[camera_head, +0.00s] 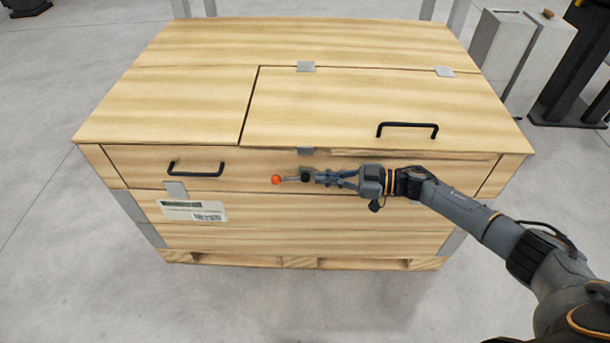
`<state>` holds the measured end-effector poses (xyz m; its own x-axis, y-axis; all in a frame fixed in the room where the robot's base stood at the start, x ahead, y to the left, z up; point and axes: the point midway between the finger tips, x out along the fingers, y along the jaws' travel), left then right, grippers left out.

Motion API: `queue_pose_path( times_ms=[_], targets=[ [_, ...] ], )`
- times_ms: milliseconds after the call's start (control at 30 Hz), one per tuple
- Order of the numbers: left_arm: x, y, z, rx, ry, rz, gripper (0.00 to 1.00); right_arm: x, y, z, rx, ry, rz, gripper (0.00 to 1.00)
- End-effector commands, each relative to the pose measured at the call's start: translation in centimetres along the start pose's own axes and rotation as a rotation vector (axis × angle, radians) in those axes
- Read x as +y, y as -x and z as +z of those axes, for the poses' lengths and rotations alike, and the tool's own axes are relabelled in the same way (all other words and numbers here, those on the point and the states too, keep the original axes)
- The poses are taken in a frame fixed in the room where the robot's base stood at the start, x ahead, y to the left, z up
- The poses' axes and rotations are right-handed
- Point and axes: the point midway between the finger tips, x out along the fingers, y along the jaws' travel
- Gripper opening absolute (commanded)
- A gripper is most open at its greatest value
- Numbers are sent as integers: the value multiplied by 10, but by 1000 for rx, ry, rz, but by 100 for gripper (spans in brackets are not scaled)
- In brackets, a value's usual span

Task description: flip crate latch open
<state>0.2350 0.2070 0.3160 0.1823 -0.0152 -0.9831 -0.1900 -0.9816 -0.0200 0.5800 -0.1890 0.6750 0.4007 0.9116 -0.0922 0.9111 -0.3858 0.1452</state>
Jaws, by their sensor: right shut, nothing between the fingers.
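A wooden crate (190,105) stands on the floor in the middle of the head view. Its front carries a small latch lever with an orange-red ball knob (276,180), pointing left and lying about level. My right gripper (322,178) is shut and empty just right of the knob, in front of the dark latch mount (306,174). I cannot tell whether the fingers touch the lever. The hinged lid (360,100) on the top right is down, with a black handle (408,128). My left gripper is not in view.
A second black handle (196,168) is on the crate's front left, above a white label (193,210). Grey blocks (500,45) and dark stands stand at the right back. The floor (60,260) left of the crate is clear.

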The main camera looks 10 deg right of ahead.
Motion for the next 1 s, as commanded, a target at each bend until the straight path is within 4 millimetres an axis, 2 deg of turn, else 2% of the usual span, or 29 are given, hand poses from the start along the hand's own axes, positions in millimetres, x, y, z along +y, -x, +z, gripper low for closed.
queue_pose_path(
  times_ms=[100,300,833,933,1000],
  targets=[
    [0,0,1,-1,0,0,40,0,19,1,-2,-1,1,0],
    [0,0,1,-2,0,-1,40,-1,31,1,-1,0,-1,0],
    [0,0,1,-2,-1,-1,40,0,31,2,0,-1,4,0],
    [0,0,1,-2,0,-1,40,-1,22,8,5,-3,49,0],
    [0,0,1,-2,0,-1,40,-2,12,21,4,-7,126,0]
  ],
)
